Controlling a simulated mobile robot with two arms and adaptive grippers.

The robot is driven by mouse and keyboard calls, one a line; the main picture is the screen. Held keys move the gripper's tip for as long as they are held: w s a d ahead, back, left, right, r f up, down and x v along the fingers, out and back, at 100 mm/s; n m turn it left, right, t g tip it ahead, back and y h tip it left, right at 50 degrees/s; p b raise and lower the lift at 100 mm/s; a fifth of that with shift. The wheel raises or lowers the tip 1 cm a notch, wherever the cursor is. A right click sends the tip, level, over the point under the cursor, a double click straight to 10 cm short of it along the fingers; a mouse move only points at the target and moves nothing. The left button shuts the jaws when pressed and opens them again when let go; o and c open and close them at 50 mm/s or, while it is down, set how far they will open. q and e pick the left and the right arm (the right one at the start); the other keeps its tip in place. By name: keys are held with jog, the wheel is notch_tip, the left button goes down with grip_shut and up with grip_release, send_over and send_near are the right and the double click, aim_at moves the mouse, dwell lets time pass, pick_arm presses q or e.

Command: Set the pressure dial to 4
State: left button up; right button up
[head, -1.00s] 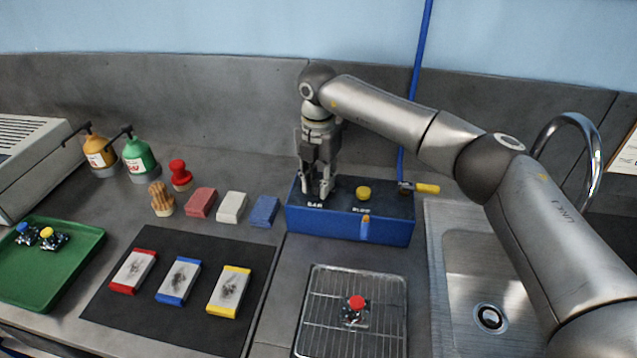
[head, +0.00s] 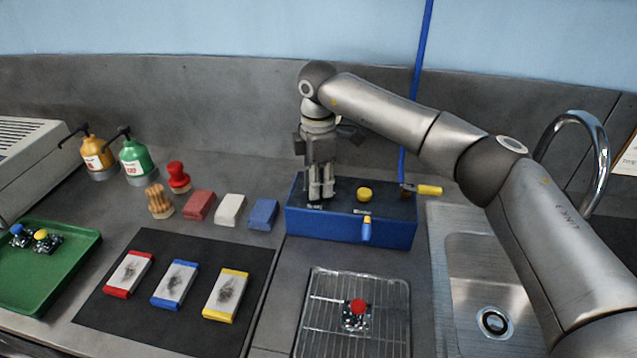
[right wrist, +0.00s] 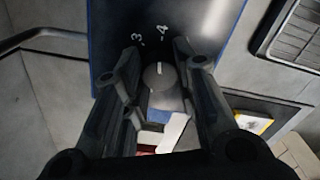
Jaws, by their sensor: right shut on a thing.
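The blue box (head: 335,226) with a dark top stands at the back of the bench. In the right wrist view, the round grey pressure dial (right wrist: 159,80) sits on that dark top, with the printed numbers 3 and 4 beyond it. The dial's white mark points at about the 4. My right gripper (head: 320,196) points straight down over the left part of the box. Its fingers are shut on the dial, one on each side, as the right wrist view (right wrist: 157,58) shows. In the head view the gripper hides the dial. My left gripper is out of view.
A yellow button (head: 364,194) and an orange-yellow lever (head: 366,229) are on the box. A yellow-handled valve (head: 428,190) and the sink (head: 460,260) are to the right.

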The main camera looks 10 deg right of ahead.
jog(key=shift+m, duration=0.6)
jog(key=o, duration=1.1)
jog(key=shift+c, duration=0.2)
notch_tip(320, 180, up, 12)
